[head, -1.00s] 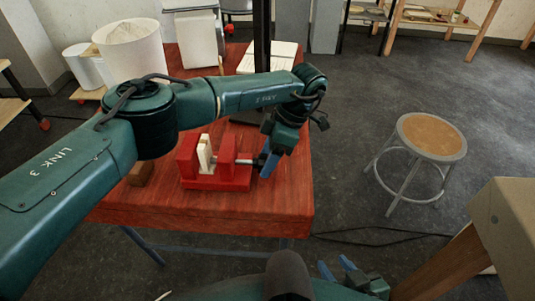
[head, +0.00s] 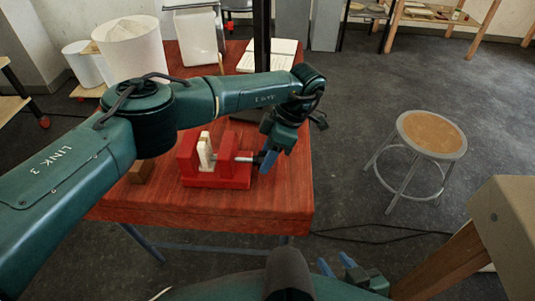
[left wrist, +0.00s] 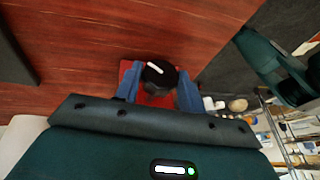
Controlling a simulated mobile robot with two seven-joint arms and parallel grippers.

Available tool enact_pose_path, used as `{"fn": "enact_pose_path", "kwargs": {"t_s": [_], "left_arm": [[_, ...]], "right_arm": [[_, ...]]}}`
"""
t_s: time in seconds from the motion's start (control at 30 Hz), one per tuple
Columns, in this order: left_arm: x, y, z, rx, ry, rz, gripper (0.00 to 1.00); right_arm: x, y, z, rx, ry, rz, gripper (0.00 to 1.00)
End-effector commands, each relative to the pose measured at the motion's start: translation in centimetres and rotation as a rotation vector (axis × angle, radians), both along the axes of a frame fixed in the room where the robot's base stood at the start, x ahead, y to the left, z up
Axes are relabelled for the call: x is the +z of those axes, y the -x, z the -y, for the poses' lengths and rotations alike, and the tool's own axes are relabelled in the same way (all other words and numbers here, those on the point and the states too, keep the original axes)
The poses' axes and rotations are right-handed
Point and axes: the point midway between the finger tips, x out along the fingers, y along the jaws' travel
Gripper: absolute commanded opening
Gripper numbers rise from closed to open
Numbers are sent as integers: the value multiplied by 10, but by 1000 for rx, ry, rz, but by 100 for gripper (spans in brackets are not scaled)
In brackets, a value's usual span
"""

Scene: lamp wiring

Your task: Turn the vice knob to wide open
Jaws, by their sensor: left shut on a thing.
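The red vice (head: 232,183) sits on the red table, with a pale upright piece (head: 205,150) between its jaws. A metal screw (head: 243,160) comes out of its right side. My left gripper (head: 265,161) is at the screw's outer end, shut on the knob. In the left wrist view, the round black knob (left wrist: 158,74) with a white mark sits between the blue fingers, with the red vice behind it. In the head view the fingers hide the knob. My right gripper (head: 337,266) is low in the picture, its blue fingers apart and empty, away from the vice.
The red table (head: 270,207) is bare in front of the vice. A brown block (head: 140,173) lies left of it, partly behind my arm. A round stool (head: 431,134) stands on the floor at right.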

Motion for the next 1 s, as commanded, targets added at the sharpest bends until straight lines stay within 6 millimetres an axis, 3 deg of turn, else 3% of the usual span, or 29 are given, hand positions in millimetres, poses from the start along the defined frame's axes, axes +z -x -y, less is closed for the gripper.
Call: {"fn": "enact_pose_path", "kwargs": {"t_s": [0.47, 1.0], "left_arm": [[1, 4, 0, -6, 1, 197, 17], [-3, 9, 1, -2, 2, 550, 17]], "right_arm": [[8, -1, 0, 0, 11, 5, 36], [-19, -2, 0, -6, -33, 3, 36]]}}
